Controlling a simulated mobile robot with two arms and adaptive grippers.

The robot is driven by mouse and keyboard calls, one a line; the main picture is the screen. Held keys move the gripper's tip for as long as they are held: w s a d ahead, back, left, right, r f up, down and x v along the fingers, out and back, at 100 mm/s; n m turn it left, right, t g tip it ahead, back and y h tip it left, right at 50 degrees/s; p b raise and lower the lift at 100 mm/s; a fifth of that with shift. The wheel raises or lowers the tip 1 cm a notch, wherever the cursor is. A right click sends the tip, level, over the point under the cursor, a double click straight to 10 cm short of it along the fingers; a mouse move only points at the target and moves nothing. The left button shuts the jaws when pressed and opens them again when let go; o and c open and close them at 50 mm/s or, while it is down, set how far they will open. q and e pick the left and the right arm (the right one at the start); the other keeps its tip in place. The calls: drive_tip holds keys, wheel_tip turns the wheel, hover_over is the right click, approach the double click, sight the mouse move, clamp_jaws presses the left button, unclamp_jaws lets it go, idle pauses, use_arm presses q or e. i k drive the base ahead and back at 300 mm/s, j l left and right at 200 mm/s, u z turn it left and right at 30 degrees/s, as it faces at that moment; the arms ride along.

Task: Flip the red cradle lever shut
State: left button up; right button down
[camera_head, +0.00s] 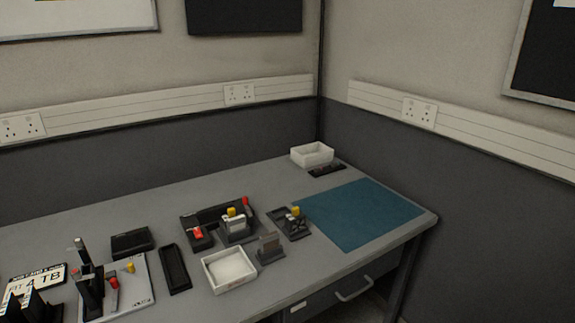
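Several red parts show on the desk, and I cannot tell for certain which is the cradle lever. One upright red lever (114,285) stands on the pale plate (137,291) beside a black upright fixture (90,287) at the lower left. A red block (197,233) sits at the left of a black holder (207,215) in the middle of the desk. A red upright handle (246,204) stands at that holder's right end. Whether any lever is open or shut is too small to tell.
A white open box (229,288) stands at the front middle, beside a black tray (175,268) and a grey stand (271,252). A dark fixture (291,226) with a yellow knob stands near the clear teal mat (362,214). A white bin (312,157) is at the back corner.

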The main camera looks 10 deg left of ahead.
sight(244, 199)
drive_tip(key=i+u, duration=0.25)
drive_tip(key=u, duration=0.2)
drive_tip(key=i+u, duration=0.2)
drive_tip(key=u, duration=0.25)
drive_tip(key=i+l+u, duration=0.25)
drive_tip(key=u, duration=0.25)
